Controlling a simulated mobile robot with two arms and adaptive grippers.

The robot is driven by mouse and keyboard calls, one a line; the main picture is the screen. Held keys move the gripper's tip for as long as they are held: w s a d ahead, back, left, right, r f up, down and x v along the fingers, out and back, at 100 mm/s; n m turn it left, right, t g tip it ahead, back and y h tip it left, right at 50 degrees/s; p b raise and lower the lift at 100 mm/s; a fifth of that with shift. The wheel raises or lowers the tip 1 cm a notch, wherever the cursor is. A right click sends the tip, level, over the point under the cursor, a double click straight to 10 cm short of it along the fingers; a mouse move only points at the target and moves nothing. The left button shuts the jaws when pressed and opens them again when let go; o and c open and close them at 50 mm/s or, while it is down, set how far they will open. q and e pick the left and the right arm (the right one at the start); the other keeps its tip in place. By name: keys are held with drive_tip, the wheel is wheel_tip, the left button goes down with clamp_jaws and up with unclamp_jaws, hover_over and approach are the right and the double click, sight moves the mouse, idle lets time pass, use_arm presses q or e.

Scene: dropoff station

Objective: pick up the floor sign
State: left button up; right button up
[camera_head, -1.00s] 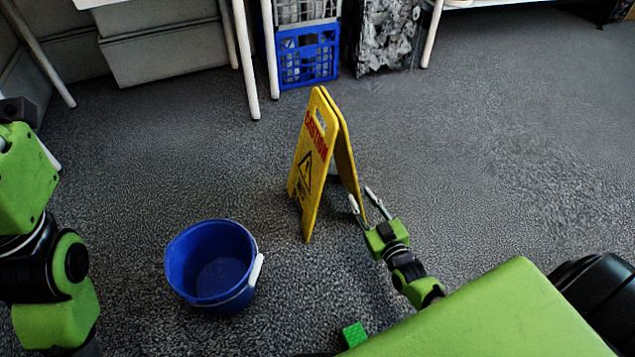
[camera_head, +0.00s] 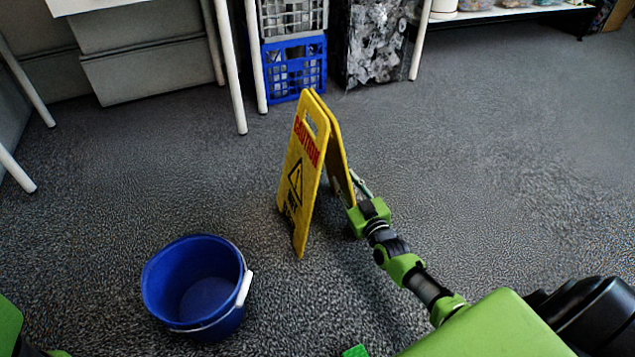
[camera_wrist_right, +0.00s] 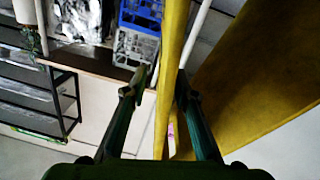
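The yellow caution floor sign (camera_head: 302,172) stands upright and spread on the dark carpet, in the middle of the head view. My right gripper (camera_head: 352,185) is at the right-hand panel of the sign, its fingertips partly hidden by that panel. In the right wrist view, the two fingers of my right gripper (camera_wrist_right: 160,85) are apart. The near edge of a yellow sign panel (camera_wrist_right: 170,70) lies between them, with a gap at the left finger; contact with the right finger is unclear. The other panel (camera_wrist_right: 235,85) fills the upper right there. My left gripper is out of view.
A blue bucket (camera_head: 160,270) stands on the floor left of the sign, near the front. Blue and grey crates (camera_head: 298,66) and white table legs (camera_head: 232,80) are behind it. The carpet to the right is clear.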

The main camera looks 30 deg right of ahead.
sight(338, 172)
drive_tip(key=w+b, duration=0.1)
drive_tip(key=w, duration=0.1)
drive_tip(key=w+b, duration=0.2)
drive_tip(key=shift+w+f+b, duration=0.2)
drive_tip(key=shift+w+b, duration=0.1)
drive_tip(key=shift+r, duration=0.1)
drive_tip(key=shift+d, duration=0.1)
clamp_jaws()
drive_tip(key=shift+w+r, duration=0.1)
